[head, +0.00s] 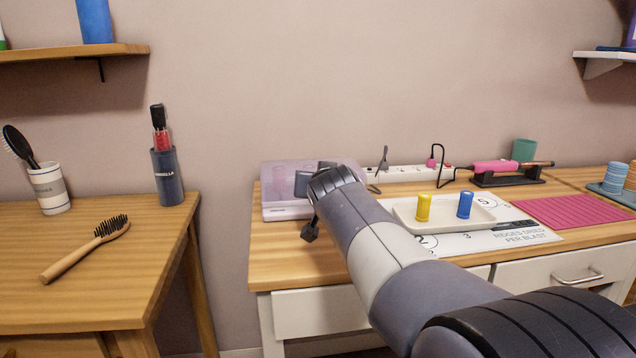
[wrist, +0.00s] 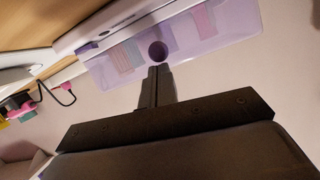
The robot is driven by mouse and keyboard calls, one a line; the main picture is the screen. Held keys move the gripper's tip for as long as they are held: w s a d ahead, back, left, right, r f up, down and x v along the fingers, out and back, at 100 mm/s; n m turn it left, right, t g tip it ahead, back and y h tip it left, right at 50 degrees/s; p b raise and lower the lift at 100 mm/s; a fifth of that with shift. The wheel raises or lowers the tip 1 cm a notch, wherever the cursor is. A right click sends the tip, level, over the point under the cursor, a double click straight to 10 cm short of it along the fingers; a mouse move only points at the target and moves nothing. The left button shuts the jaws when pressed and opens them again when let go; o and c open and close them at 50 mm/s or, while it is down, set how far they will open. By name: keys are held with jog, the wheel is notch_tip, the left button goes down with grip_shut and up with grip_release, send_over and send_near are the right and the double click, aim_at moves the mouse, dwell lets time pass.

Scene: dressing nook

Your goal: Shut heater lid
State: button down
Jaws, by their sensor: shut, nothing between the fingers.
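The heater (head: 288,211) is a pale lilac-white box at the left end of the right-hand table. Its see-through lilac lid (head: 283,178) shows above the base, partly behind my arm; I cannot tell its exact angle. In the wrist view the lid (wrist: 215,35) spans the top, with a dark round spot near my fingertips and pinkish and bluish shapes showing through. My gripper (wrist: 157,70) is shut and empty, its tips at or close to the lid; contact cannot be told. In the head view my wrist hides most of the gripper.
Right of my arm, a tray (head: 408,212) holds a yellow roller (head: 424,207) and a blue roller (head: 465,204). Behind are a power strip (head: 408,174) with cables and a pink hot tool (head: 495,167). A brush (head: 85,250) lies on the left table, across a gap.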

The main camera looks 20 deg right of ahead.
notch_tip(320, 180, down, 3)
jog(key=shift+s+r+g, duration=0.15)
jog(key=shift+g, duration=0.15)
jog(key=shift+s+a, duration=0.1)
jog(key=r+p+v, duration=0.1)
jog(key=p+v, duration=0.1)
jog(key=v, duration=0.9)
dwell(0.3)
jog(key=b+x, duration=0.2)
jog(key=x, duration=0.8)
jog(key=shift+w+f, duration=0.15)
jog(key=shift+w, duration=0.05)
jog(key=shift+s, duration=0.15)
